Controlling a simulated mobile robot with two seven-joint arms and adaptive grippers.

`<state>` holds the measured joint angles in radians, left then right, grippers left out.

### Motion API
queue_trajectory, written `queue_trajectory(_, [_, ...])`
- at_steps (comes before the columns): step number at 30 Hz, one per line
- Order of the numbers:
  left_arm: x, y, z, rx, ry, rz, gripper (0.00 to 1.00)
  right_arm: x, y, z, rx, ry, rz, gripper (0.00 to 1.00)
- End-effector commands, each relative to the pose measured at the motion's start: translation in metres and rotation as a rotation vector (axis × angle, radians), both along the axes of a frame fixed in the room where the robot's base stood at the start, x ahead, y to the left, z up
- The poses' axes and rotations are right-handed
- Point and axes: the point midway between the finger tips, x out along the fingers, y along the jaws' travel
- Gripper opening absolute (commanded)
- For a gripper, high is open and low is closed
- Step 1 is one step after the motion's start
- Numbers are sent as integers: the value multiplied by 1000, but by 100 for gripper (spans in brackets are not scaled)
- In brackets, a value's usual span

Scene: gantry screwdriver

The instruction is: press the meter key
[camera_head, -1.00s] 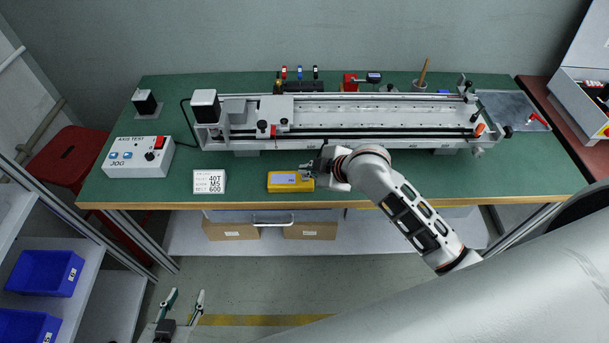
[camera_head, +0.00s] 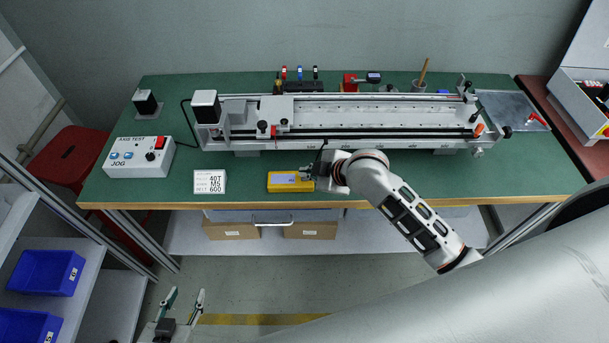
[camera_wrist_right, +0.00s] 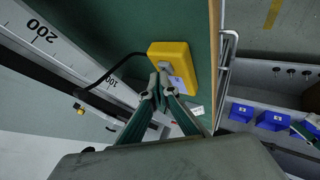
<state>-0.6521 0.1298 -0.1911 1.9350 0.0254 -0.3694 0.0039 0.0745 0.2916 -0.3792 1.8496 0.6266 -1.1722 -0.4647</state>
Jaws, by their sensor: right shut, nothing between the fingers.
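The yellow meter (camera_head: 277,187) lies near the front edge of the green bench, with a grey display on its face. It also shows in the right wrist view (camera_wrist_right: 186,52). My right gripper (camera_head: 305,174) is over the meter's right end. In the wrist view, the closed fingertips (camera_wrist_right: 163,82) are at the meter's face beside its display and hide the key. I cannot tell whether they touch it. Nothing shows between the fingers. My left gripper (camera_head: 186,294) is open and empty, low in front of the bench, away from the meter.
The long gantry rail (camera_head: 360,138) runs behind the meter. A black cable (camera_wrist_right: 105,78) leads from the meter towards it. A white label card (camera_head: 210,182) and the jog control box (camera_head: 138,158) stand to the left. The bench front between card and meter is clear.

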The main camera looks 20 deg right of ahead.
Motion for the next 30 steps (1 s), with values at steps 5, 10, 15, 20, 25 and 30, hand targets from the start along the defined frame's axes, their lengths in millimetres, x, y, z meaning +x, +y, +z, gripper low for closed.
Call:
queue_trajectory(5, [-1,0,-1,1,2,0,40,0,0,-2,-1,0,-1,0])
queue_trajectory(10, [-1,0,0,1,2,0,40,0,0,-2,-1,0,1,0])
queue_trajectory(15, [-1,0,3,1,3,0,40,0,0,4,-2,0,1,0])
queue_trajectory(20, [-1,0,5,0,3,0,40,0,0,11,-1,1,1,0])
queue_trajectory(25, [-1,0,6,0,2,-1,40,0,0,11,0,1,1,0])
queue_trajectory(30, [0,0,6,0,1,0,40,0,0,13,0,0,0,0])
